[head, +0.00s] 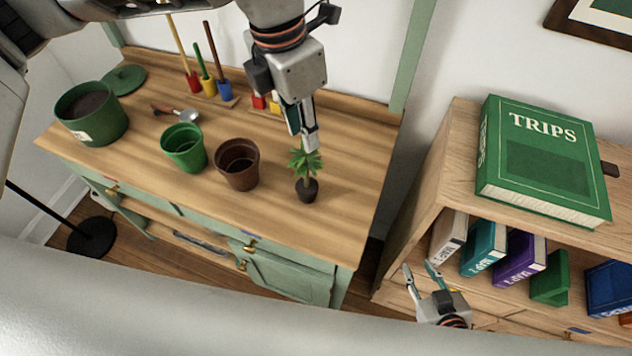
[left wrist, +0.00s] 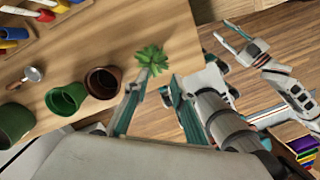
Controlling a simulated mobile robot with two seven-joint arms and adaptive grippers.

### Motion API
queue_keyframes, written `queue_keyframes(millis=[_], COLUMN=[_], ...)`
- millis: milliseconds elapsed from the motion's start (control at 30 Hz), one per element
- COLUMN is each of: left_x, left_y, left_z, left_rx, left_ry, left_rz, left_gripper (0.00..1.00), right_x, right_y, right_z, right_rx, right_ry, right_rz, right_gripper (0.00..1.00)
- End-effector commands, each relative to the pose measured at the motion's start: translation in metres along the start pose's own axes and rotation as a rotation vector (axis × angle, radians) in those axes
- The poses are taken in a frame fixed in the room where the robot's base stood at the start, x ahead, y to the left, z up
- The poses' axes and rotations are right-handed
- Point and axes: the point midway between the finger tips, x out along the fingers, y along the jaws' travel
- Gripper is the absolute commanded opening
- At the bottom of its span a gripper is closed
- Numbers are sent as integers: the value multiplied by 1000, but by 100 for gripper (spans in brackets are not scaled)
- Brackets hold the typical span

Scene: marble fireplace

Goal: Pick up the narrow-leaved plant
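The narrow-leaved plant (head: 305,163) stands upright in a small dark pot on the right part of the wooden cabinet top. My left gripper (head: 307,140) points down just above and behind its leaves in the head view. In the left wrist view the plant (left wrist: 151,59) shows beyond and between the spread fingers of the left gripper (left wrist: 153,90), which is open and empty. Whether a finger touches a leaf cannot be told. My right gripper (head: 421,268) is open and empty, low in front of the bookshelf; it also shows in the left wrist view (left wrist: 229,37).
A brown pot (head: 238,166) and a green pot (head: 184,150) stand left of the plant. A large green planter (head: 92,113), a trowel (head: 180,114) and a tool rack (head: 212,98) are farther left and back. The bookshelf (head: 452,150) is right. The cabinet's front right corner is clear.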

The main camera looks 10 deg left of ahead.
Motion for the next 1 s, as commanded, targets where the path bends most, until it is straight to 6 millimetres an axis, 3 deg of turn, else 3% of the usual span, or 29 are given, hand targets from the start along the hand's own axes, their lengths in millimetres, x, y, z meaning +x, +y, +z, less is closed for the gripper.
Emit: queue_keyframes(millis=[167, 700, 1000], left_x=[5, 68, 75], left_y=[8, 15, 16], left_z=[-1, 1, 1], left_rx=[-12, -9, -10], left_ry=[4, 2, 1], left_rz=[29, 25, 27], left_gripper=[25, 25, 25], right_x=[0, -5, -5], right_y=[0, -2, -2], right_z=[0, -8, -8], right_rx=[0, 6, 5], right_ry=[0, 2, 1], right_rz=[-1, -2, -2], right_gripper=[30, 30, 30])
